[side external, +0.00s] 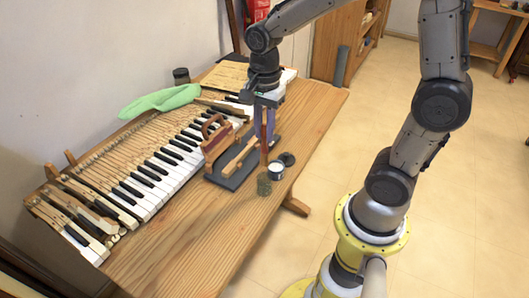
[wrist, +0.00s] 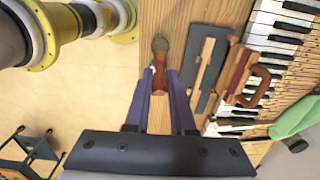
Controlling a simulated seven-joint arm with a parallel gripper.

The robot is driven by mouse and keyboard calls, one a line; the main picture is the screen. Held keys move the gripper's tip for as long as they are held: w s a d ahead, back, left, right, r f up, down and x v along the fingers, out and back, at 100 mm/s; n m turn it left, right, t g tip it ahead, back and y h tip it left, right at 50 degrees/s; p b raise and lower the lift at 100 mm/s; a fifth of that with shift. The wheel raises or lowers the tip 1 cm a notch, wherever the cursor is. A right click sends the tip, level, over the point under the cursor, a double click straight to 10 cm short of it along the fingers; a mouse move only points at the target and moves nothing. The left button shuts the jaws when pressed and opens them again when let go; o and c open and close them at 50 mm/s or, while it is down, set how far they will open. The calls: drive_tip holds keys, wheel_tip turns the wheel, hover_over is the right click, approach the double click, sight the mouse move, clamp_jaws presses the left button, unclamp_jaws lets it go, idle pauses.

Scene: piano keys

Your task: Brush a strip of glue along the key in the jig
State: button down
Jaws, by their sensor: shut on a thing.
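My gripper (side external: 266,108) is shut on a brush (side external: 264,130) with a reddish-brown and pale wood body, held roughly upright. In the wrist view the brush (wrist: 159,112) runs between the purple fingers. The jig is a dark plate (side external: 231,182), carrying a pale wooden key (side external: 240,158); the key (wrist: 206,62) also shows right of the brush in the wrist view. The brush is beside the jig's right side in the side view; contact cannot be told. A white-topped glue pot (side external: 276,169) stands just below the brush, mostly hidden in the wrist view.
A dark lid (side external: 287,158) and a greenish jar (side external: 264,185) flank the pot. A wooden block with a curved handle (side external: 214,134) stands beside the key. The piano keyboard (side external: 150,178) and a green cloth (side external: 160,101) lie beyond. The table's front left is clear.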

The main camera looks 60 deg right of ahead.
drive_tip(key=shift+w+n, duration=0.15)
drive_tip(key=shift+n, duration=0.15)
drive_tip(key=d+f, duration=0.7)
drive_tip(key=shift+f, duration=0.35)
idle(0.3)
drive_tip(key=shift+f, duration=0.6)
idle(2.0)
wheel_tip(320, 180, up, 7)
idle(0.9)
idle(0.4)
